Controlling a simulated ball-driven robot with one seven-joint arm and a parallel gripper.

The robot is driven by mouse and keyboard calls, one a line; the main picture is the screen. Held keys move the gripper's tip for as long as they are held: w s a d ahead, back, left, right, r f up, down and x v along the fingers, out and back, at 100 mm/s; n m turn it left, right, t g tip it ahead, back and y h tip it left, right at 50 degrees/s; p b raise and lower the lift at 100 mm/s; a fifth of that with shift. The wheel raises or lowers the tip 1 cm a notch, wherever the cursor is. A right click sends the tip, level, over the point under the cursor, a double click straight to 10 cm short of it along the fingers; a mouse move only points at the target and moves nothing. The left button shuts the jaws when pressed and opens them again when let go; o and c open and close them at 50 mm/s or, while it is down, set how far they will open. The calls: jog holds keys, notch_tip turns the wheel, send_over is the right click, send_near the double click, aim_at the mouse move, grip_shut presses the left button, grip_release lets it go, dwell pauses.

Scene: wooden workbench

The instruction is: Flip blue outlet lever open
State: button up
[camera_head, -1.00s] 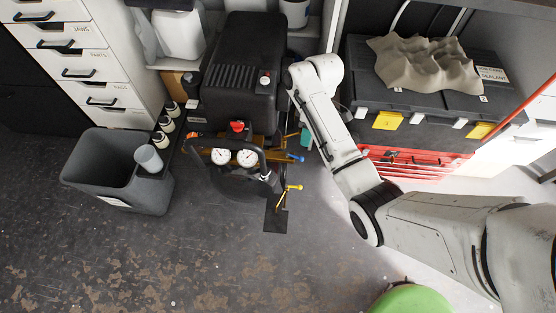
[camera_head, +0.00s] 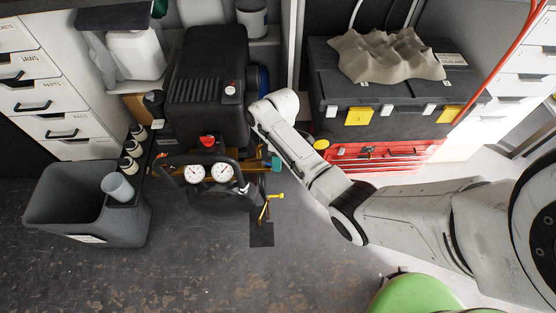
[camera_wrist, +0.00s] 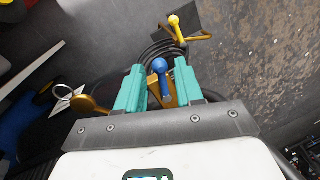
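The blue outlet lever (camera_wrist: 160,69) has a round knob on a short blue handle beside a brass fitting (camera_wrist: 180,91). In the wrist view it lies between the two teal fingers of my gripper (camera_wrist: 159,80). The fingers are apart, with a gap on both sides of the lever. In the head view my gripper (camera_head: 271,163) is at the right side of the black compressor (camera_head: 207,90), and the blue lever is hidden or too small to tell there. A yellow lever (camera_head: 266,208) sticks out below; it also shows in the wrist view (camera_wrist: 177,27) beyond the fingertips.
Two gauges (camera_head: 208,173) and a red knob (camera_head: 207,141) sit on the compressor's front, by a black handle. A grey bin (camera_head: 70,205) stands to the left. A black case (camera_head: 390,100) and red tool chest (camera_head: 380,152) are at the right. A green stool (camera_head: 415,295) is in front.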

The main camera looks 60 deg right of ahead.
jog(key=shift+f, duration=0.1)
jog(key=shift+c, duration=0.4)
grip_shut()
jog(key=shift+w+d+n+g+p, duration=0.2)
jog(key=shift+d+n+p, duration=0.1)
jog(key=shift+n, duration=0.5)
jog(key=shift+w+d+n+g+p, duration=0.1)
jog(key=shift+w+d+n+p, duration=0.15)
jog(key=shift+n, duration=0.55)
jog(key=shift+o, duration=0.4)
grip_release()
